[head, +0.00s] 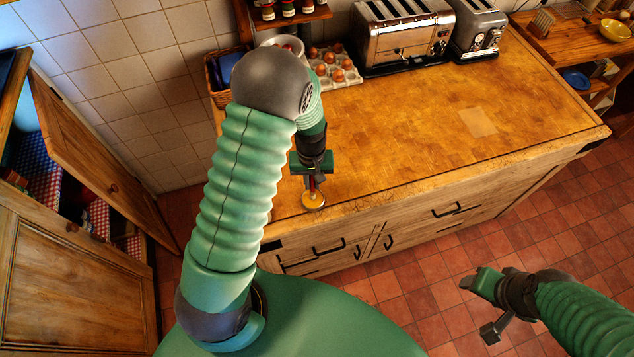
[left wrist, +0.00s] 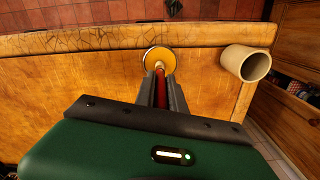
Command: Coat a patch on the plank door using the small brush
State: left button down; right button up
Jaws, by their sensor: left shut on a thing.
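My left gripper (head: 314,180) is shut on the red handle of the small brush (left wrist: 161,90), which points down at the front left of the worktop. Its lower end meets a small round pale-rimmed pot (head: 313,201) with a yellow surface; the pot also shows in the left wrist view (left wrist: 158,58). The bristles are hidden or too small to see, so I cannot tell whether they are in the yellow. A wooden cupboard door (head: 105,165) stands open at the left; I cannot tell whether it is the plank door. My right gripper (head: 483,306) is over the floor, away from the worktop.
A beige mug (left wrist: 246,64) lies or stands beside the pot near the worktop's edge. A toaster (head: 400,35), an egg tray (head: 333,68) and a basket (head: 217,80) are at the back. A pale square (head: 478,122) shows on the clear worktop (head: 420,120).

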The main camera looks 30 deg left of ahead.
pick_arm(q)
jog(key=shift+s+a+f, duration=0.15)
jog(key=shift+a, duration=0.35)
jog(key=shift+d, duration=0.65)
jog(key=shift+d+r, duration=0.2)
jog(key=shift+r, duration=0.15)
jog(key=r+p, duration=0.2)
jog(key=a+r+p, duration=0.1)
jog(key=r+p, duration=0.1)
jog(key=r, duration=0.1)
jog(key=shift+p, duration=0.35)
jog(key=shift+a+r+p, duration=0.1)
jog(key=shift+r+p, duration=0.2)
jog(key=shift+p, duration=0.05)
jog(key=shift+r+p, duration=0.3)
jog(key=shift+r, duration=0.05)
jog(key=shift+d+r, duration=0.15)
jog(key=shift+d, duration=0.4)
pick_arm(e)
jog(key=v, duration=0.3)
jog(key=w+v, duration=0.1)
jog(key=v, duration=0.1)
jog(key=shift+w+r, duration=0.1)
jog(key=shift+r, duration=0.4)
pick_arm(q)
jog(key=shift+a, duration=0.1)
